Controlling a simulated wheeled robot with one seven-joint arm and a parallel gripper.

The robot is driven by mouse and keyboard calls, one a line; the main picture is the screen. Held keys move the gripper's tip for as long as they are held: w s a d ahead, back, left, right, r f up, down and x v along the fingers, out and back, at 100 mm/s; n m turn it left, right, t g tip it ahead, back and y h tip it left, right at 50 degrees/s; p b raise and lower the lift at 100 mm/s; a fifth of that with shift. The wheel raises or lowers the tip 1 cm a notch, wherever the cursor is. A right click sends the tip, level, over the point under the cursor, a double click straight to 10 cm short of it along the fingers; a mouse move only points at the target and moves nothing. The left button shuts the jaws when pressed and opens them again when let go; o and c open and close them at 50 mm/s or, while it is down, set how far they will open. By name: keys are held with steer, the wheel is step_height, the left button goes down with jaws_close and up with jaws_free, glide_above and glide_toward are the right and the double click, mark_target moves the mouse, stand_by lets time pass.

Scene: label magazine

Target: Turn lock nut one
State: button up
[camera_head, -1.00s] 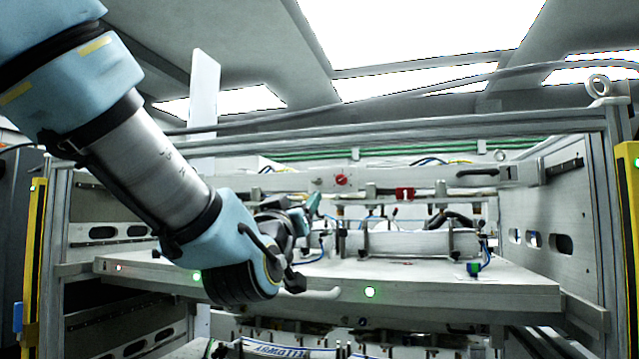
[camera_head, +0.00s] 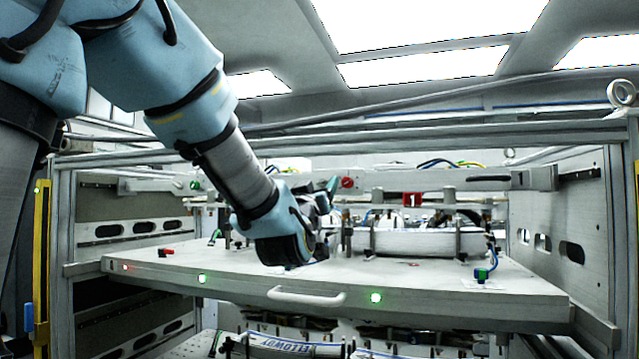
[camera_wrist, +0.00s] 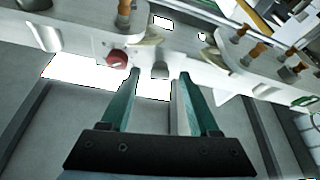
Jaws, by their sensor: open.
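My gripper (camera_wrist: 160,74) is open and empty in the wrist view, its two green fingers apart. A red round knob (camera_wrist: 117,59) sits on a pale beam just left of the left fingertip in that view, apart from it as far as I can tell. The red knob (camera_head: 347,182) also shows in the head view, on the rear bar close to my green fingers (camera_head: 333,186).
A sliding shelf (camera_head: 240,283) with a front handle (camera_head: 306,296) and green lights lies below my arm. A long white block (camera_head: 415,241) with clamps stands on it. In the wrist view, several orange-brown pins (camera_wrist: 257,52) stand on a plate at the right.

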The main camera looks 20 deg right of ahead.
jaws_close()
stand_by(0.5)
